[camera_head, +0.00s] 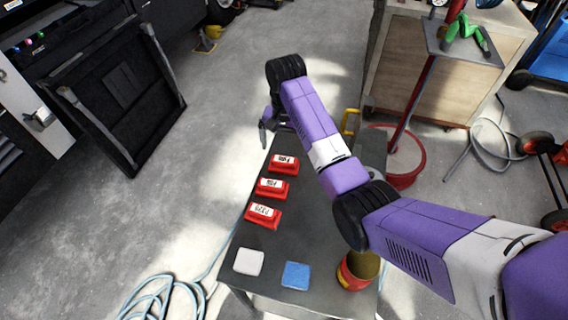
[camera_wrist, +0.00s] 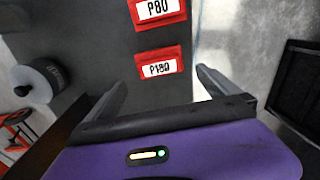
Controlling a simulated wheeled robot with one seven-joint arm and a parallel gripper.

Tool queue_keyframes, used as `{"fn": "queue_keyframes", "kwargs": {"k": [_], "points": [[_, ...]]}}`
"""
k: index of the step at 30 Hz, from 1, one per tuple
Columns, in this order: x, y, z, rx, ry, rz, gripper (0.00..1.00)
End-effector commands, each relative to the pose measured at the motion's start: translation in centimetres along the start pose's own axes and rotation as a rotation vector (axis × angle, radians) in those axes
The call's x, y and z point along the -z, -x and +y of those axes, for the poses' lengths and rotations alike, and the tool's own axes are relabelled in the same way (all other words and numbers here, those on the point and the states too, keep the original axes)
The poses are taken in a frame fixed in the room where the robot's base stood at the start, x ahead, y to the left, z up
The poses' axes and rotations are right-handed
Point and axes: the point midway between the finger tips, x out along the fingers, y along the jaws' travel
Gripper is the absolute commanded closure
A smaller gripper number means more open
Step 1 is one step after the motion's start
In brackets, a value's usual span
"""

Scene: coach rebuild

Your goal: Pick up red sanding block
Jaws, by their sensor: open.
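Three red sanding blocks with white labels lie in a row on the dark table (camera_head: 235,270): a far one (camera_head: 284,163), a middle one (camera_head: 271,187) and a near one (camera_head: 262,214). In the wrist view, one block labelled P180 (camera_wrist: 158,66) lies just beyond and between my fingers, and one labelled P80 (camera_wrist: 157,10) lies farther up. My gripper (camera_wrist: 161,82) is open and empty, with its fingers spread on either side. In the head view, my gripper (camera_head: 268,128) is by the table's far end, beyond the far block, and partly hidden by my wrist.
A white pad (camera_head: 248,262), a blue pad (camera_head: 295,276) and a red can (camera_head: 352,275) stand near the table's front. A red bucket-like base (camera_head: 408,165) and wooden cabinet (camera_head: 440,85) stand beyond the table.

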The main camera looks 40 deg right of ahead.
Motion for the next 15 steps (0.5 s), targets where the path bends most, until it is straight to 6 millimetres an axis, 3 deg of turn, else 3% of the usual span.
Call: {"fn": "queue_keyframes", "kwargs": {"k": [15], "points": [[-0.4,-4.9,0.1,-0.019,-0.01,-0.023,0.0]]}}
